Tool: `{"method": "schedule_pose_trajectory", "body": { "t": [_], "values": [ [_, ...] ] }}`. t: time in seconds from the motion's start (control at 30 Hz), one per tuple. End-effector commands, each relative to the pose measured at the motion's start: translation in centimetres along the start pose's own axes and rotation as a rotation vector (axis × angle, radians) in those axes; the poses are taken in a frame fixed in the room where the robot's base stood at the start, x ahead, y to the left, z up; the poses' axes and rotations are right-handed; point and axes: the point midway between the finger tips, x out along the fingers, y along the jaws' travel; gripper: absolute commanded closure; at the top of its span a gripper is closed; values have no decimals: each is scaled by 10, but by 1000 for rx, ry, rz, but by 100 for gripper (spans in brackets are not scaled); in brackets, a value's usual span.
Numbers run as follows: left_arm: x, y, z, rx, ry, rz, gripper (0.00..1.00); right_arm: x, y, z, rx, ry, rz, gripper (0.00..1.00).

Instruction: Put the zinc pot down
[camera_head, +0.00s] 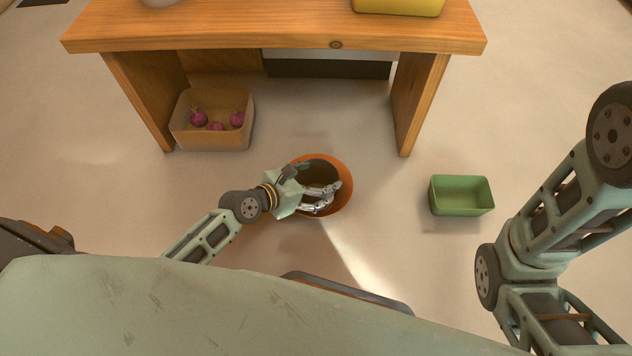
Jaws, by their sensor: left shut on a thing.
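My left gripper (322,197) is at the middle of the view, its fingers curled around a dark round shape, the zinc pot (318,171). The fingers hide part of the pot, and its walls are hard to make out. An orange round container (344,203) shows around and below it. I cannot tell whether the pot is inside the container or held above it. My right arm shows at the right edge, but its gripper is out of view.
A wooden table (270,28) stands at the back, with a yellow container (398,6) on top. Under it, a tan box (212,142) holds several purple bulbs. A green bin (461,207) stands on the floor at right. Floor between the orange container and green bin is clear.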

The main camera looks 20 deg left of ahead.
Motion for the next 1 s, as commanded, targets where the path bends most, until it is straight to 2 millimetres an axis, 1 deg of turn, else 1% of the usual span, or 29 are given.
{"method": "schedule_pose_trajectory", "body": {
  "t": [0.2,0.47,0.5,0.7,1.0],
  "values": [
    [0,0,1,0,-1,0,64,1,0,0,0,0,0,100],
    [3,0,-6,-1,-1,0,64,-3,-1,-1,0,0,0,100],
    [3,0,-5,0,0,0,19,-2,0,-1,0,0,0,100],
    [3,0,-5,0,0,0,4,-2,-1,-1,0,1,0,100],
    [2,0,-5,1,1,-1,4,-2,0,-1,0,0,0,100]
  ]
}}
